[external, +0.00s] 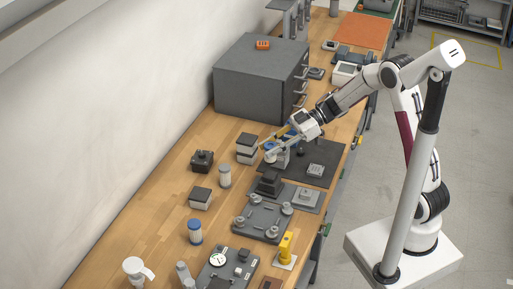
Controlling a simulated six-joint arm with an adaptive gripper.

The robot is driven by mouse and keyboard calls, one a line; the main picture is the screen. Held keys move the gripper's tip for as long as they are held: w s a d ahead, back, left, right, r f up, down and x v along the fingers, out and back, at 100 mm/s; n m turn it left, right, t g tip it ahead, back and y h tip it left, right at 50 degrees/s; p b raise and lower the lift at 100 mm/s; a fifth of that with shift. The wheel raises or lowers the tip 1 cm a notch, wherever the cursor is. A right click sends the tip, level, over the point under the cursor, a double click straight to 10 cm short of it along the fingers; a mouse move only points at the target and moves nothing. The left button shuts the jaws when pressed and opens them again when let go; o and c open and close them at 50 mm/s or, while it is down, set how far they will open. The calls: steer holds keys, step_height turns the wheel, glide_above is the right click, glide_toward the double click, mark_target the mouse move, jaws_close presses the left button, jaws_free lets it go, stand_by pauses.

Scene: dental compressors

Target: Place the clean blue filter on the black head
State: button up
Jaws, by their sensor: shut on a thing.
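My gripper (275,150) is at the middle of the bench, low over the near-left edge of a dark mat. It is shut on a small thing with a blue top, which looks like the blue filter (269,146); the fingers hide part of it. A black stepped block (268,183), which may be the black head, stands just below the gripper in the picture, apart from the held filter. Another black block with a knob on top (202,160) stands further left on the wood. I cannot tell for sure which is the black head.
A white canister with a blue lid (195,231) and a grey-white canister (225,176) stand left. Dark-topped boxes (247,148) are close to the gripper. A grey tray (262,222) holds several small parts. A grey drawer cabinet (255,85) stands behind. Bare wood lies at left.

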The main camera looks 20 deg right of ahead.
mark_target(270, 160)
steer(key=shift+f, duration=0.9)
steer(key=shift+f, duration=1.9)
steer(key=shift+f, duration=0.1)
steer(key=o, duration=1)
steer(key=v, duration=1.2)
